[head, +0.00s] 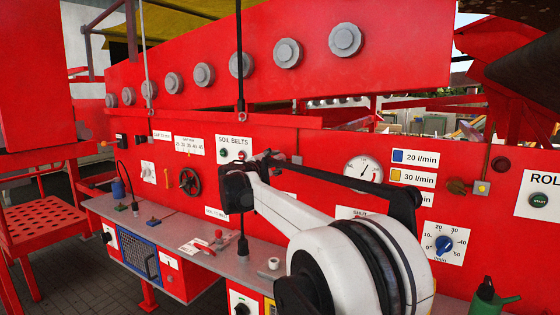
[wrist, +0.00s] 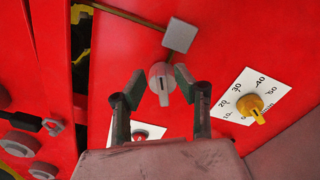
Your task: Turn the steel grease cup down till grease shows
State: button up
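A grey, round fitting with a pale raised bar on its face, which looks like the steel grease cup (wrist: 161,81), shows in the wrist view. A short neck joins it to a grey square block (wrist: 180,35), and a thin brass-coloured pipe runs to that block. My gripper (wrist: 160,86) is open, with one dark finger on each side of the cup. A small gap shows at the left finger; I cannot tell whether the right one touches. No grease is visible. In the head view my gripper (head: 238,188) is at the red panel, and the cup cannot be made out there.
In the wrist view a yellow dial knob (wrist: 250,105) is to the right and a red button (wrist: 142,136) is below. In the head view a black handwheel (head: 190,181) is left of my gripper. A grey shelf (head: 205,262) with small tools runs below.

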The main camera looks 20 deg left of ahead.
aim_at(273, 161)
jog(key=s+a, duration=0.2)
jog(key=s, duration=0.7)
jog(key=shift+s, duration=0.3)
jog(key=shift+o, duration=0.4)
jog(key=o, duration=0.5)
jog(key=shift+n, duration=0.4)
jog(key=shift+o, duration=1)
jog(key=shift+a+n+p, duration=0.1)
jog(key=shift+n+p, duration=0.3)
jog(key=shift+n, duration=0.2)
jog(key=w+n+p, duration=0.2)
jog(key=w+n, duration=0.2)
jog(key=n, duration=0.1)
jog(key=w+n+p, duration=0.3)
jog(key=w+n, duration=0.1)
jog(key=n, duration=0.1)
jog(key=w+n+p, duration=0.2)
jog(key=w+n, duration=0.2)
jog(key=n, duration=0.1)
jog(key=shift+w+d+f+n, duration=0.2)
jog(key=shift+f+n, duration=0.1)
jog(key=shift+f, duration=0.1)
jog(key=c, duration=1.2)
